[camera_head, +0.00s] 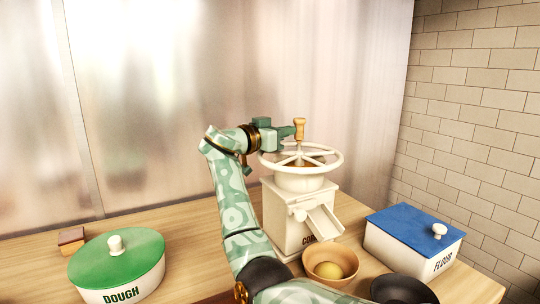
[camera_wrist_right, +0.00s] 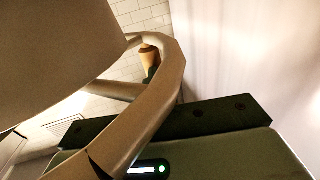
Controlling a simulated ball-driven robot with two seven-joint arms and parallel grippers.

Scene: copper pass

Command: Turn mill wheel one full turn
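The mill (camera_head: 289,221) is a cream box with a spout on the counter. Its white spoked wheel (camera_head: 335,163) lies flat on top, with an upright wooden handle (camera_head: 299,127) at the far side of the rim. My right gripper (camera_head: 291,131) is at the left of this handle, its fingertips at or very near it. In the right wrist view the rim (camera_wrist_right: 150,118) crosses close to the camera, and the handle (camera_wrist_right: 149,54) shows beyond it with a green piece beside it. Whether the fingers close around the handle is hidden. My left gripper is out of view.
A wooden bowl (camera_head: 312,266) with a yellowish ball (camera_head: 329,270) stands below the spout, beside a dark bowl (camera_head: 400,290). A blue-lidded flour box (camera_head: 398,247) is at right. A green-lidded dough dish (camera_head: 120,290) and a small brown block (camera_head: 71,240) are at left.

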